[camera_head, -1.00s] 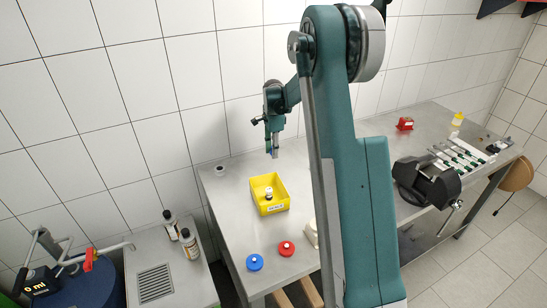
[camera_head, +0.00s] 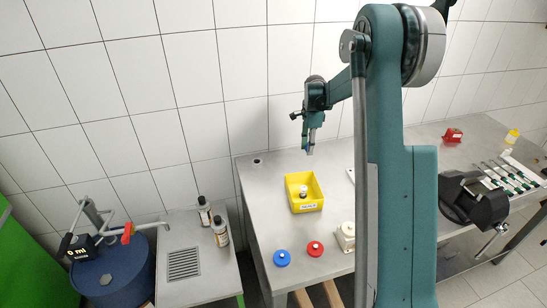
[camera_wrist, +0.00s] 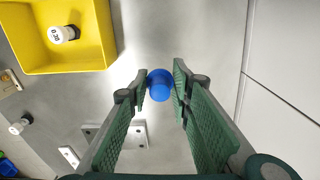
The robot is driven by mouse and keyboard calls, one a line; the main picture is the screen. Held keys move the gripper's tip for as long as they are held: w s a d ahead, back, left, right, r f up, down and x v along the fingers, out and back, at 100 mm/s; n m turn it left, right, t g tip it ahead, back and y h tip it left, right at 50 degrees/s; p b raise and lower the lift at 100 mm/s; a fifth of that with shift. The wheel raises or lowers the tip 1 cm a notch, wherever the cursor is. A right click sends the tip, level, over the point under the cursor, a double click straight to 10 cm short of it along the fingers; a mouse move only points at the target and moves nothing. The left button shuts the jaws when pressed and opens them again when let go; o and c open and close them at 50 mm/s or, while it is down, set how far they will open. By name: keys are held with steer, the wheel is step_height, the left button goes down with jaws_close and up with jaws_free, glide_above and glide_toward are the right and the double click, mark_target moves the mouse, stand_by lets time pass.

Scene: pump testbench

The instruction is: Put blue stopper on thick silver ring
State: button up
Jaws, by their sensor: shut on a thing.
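The blue stopper (camera_wrist: 160,88) is a small blue cylinder held between the fingertips of my gripper (camera_wrist: 158,88) in the wrist view. My gripper is shut on it, and in the head view my gripper (camera_head: 309,151) hangs over the back of the grey table, behind the yellow bin. A small silvery ring-like thing (camera_head: 257,161) stands near the table's back left corner in the head view, left of my gripper. It is too small there to tell its thickness. I cannot make out a silver ring in the wrist view.
A yellow bin (camera_head: 316,186) holds a white-capped vial (camera_wrist: 64,34). A black vise (camera_head: 478,198) stands to the right. The white tiled wall (camera_head: 290,60) is close behind my gripper.

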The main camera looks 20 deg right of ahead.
steer(key=w+a+r, duration=0.1)
steer(key=w+a, duration=0.2)
steer(key=a, duration=0.4)
steer(key=w+a+r, duration=0.1)
steer(key=w+a, duration=0.2)
steer(key=a, duration=0.5)
steer(key=w+a+r+m, duration=0.1)
steer(key=w+a, duration=0.2)
steer(key=a, duration=0.4)
steer(key=shift+w+a+p, duration=0.15)
steer(key=shift+a+p, duration=0.25)
steer(key=shift+f, duration=0.1)
glide_above(257, 161)
steer(key=shift+f, duration=3.1)
steer(key=shift+f, duration=1.85)
steer(key=shift+f, duration=0.15)
steer(key=o, duration=0.4)
steer(key=shift+c, duration=0.2)
steer(key=o, duration=0.4)
